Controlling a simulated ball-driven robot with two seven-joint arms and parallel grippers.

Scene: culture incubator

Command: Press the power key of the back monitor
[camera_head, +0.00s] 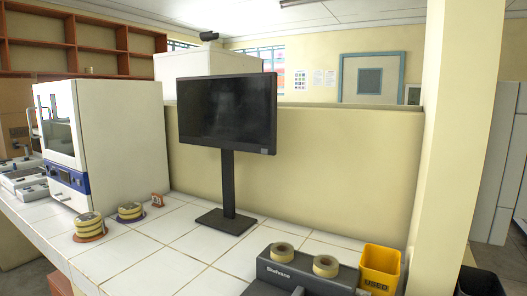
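The monitor (227,110) stands upright on the white tiled counter, with a dark screen on a black post and a flat base (226,222). A small lighter mark (264,151) shows at the lower right of its bezel; I cannot tell whether it is the power key. No gripper of mine is in view, and none is near the monitor.
A white incubator cabinet (125,135) stands left of the monitor. Taped rolls (88,226) and (130,210) sit on the counter (150,260). A grey device (300,278) and a yellow bin (379,268) stand at the front right. A pillar (455,150) rises at right.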

